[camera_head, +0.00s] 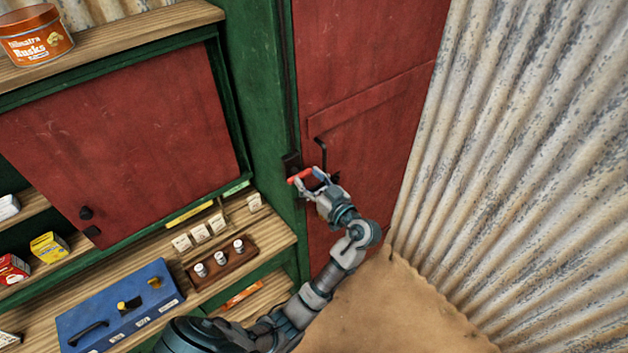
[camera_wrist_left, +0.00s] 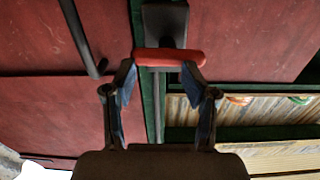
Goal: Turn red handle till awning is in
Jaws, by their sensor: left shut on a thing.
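The red handle (camera_head: 299,175) sits by the green post, beside the dark red door panel. In the wrist view it is a short red bar (camera_wrist_left: 168,57) lying crosswise in front of a dark bracket (camera_wrist_left: 166,22). My left gripper (camera_head: 310,180) is shut on the handle. In the wrist view its two fingers (camera_wrist_left: 160,78) reach up to the bar, one toward each end. The fingers partly hide the handle in the head view. No awning is visible in either view. My right gripper is not in view.
A dark bent rod (camera_head: 321,152) stands close to the gripper on the red panel (camera_head: 370,70). A corrugated wall (camera_head: 510,150) is at right. On the left are wooden shelves, a blue box (camera_head: 120,306) and a small rack (camera_head: 221,262) with white-topped pieces. Bare floor (camera_head: 385,310) lies below.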

